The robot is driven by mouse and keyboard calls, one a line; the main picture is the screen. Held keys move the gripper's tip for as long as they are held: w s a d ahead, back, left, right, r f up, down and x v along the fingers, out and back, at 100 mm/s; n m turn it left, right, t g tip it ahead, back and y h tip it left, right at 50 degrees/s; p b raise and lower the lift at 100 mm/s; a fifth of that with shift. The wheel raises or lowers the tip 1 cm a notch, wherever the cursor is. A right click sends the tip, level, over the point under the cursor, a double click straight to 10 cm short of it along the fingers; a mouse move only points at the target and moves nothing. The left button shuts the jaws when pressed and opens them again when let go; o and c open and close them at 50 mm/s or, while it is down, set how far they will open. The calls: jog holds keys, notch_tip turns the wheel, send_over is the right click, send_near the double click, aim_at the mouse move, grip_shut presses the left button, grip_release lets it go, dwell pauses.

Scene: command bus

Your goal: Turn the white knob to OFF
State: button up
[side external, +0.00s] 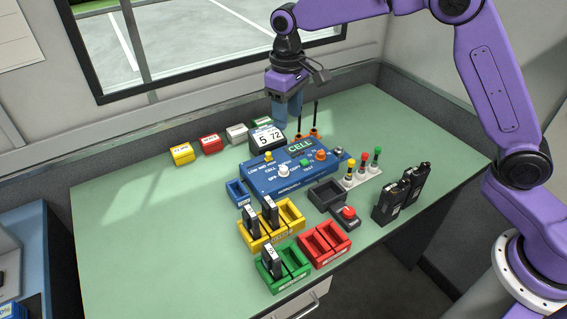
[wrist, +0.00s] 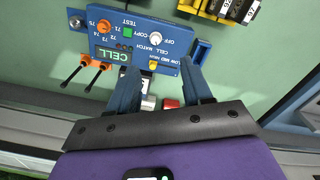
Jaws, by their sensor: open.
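The white knob (side external: 284,170) sits near the front of the blue CELL panel (side external: 265,186), with small labels around it, OFF among them. The knob also shows in the wrist view (wrist: 154,38), upper middle. Which label it points to is too small to tell. My gripper (side external: 280,122) hangs fingers-down above the back of the panel, apart from the knob. In the wrist view both blue fingers (wrist: 160,70) are spread with nothing held between them. The knob lies beyond the fingertips there.
The panel also bears a yellow knob (side external: 268,155), an orange knob (side external: 321,155) and a green button (side external: 304,162). Yellow trays (side external: 254,246) and black handsets (side external: 389,205) stand in front and right. The table's left side is clear.

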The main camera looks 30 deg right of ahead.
aim_at(284, 168)
jog(key=shift+m, duration=0.3)
jog(key=w+f, duration=0.1)
jog(key=f, duration=0.5)
jog(key=w+f, duration=0.1)
jog(key=f, duration=0.5)
jog(key=w+f, duration=0.1)
jog(key=f, duration=0.5)
jog(key=shift+d+f, duration=0.2)
jog(key=shift+d, duration=0.15)
jog(key=shift+c, duration=0.4)
grip_shut()
